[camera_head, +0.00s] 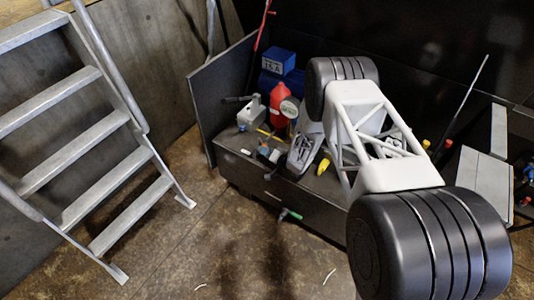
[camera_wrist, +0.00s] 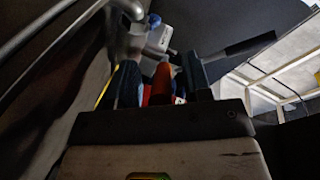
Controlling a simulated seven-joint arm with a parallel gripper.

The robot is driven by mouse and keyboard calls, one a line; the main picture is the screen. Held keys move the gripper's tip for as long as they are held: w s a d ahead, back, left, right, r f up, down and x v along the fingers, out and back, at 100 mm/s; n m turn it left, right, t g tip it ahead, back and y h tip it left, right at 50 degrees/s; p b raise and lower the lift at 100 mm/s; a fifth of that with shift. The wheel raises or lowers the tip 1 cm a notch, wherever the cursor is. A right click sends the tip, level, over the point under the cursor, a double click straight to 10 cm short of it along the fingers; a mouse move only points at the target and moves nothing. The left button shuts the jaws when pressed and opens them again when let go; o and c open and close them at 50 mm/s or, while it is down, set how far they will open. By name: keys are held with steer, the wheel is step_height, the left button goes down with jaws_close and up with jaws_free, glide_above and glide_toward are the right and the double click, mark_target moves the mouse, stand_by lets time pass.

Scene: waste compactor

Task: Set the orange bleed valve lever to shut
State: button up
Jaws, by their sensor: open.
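My gripper (camera_head: 268,153) is low over the left part of the dark bench, pointing left. In the wrist view its two dark blue fingers (camera_wrist: 162,82) stand apart. An orange piece, which looks like the bleed valve lever (camera_wrist: 161,84), shows between them, with a gap visible beside the fingers. I cannot tell whether either finger touches it. The lever's base and its angle are hidden behind the gripper. In the head view the lever is too small and covered to make out clearly.
A grey pump block (camera_head: 250,117) with a black handle stands just beyond my gripper. A red bottle (camera_head: 277,106), a round gauge (camera_head: 289,107) and a blue box (camera_head: 278,61) are behind. A green-tipped lever (camera_head: 290,213) sticks out at the bench front. Metal stairs (camera_head: 80,135) stand left.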

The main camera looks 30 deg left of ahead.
steer(key=shift+v, duration=3.9)
